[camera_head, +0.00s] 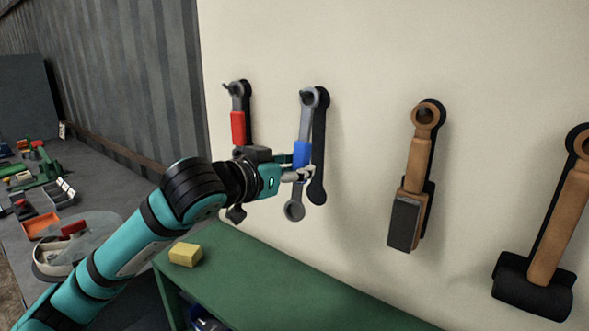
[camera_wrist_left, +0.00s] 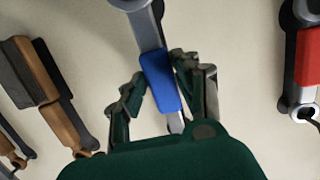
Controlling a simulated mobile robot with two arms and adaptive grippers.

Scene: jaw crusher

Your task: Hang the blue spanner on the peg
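The blue spanner (camera_head: 302,153) is upright, slightly tilted, in front of its dark outline on the pale wall. Its grey upper ring is at the dark peg (camera_head: 306,94); I cannot tell whether the peg passes through it. The lower ring stands clear of the outline's lower end. My left gripper (camera_head: 299,173) is around the handle just below the blue grip. In the left wrist view the fingers (camera_wrist_left: 158,72) close in on both sides of the blue grip (camera_wrist_left: 162,84) and appear to touch it. My right gripper is in neither view.
A red spanner (camera_head: 238,128) hangs to the left, partly behind my left arm. Two wooden-handled tools, a brush-like one (camera_head: 405,220) and a mallet (camera_head: 536,285), hang to the right. A green bench (camera_head: 262,285) below carries a yellow block (camera_head: 185,254).

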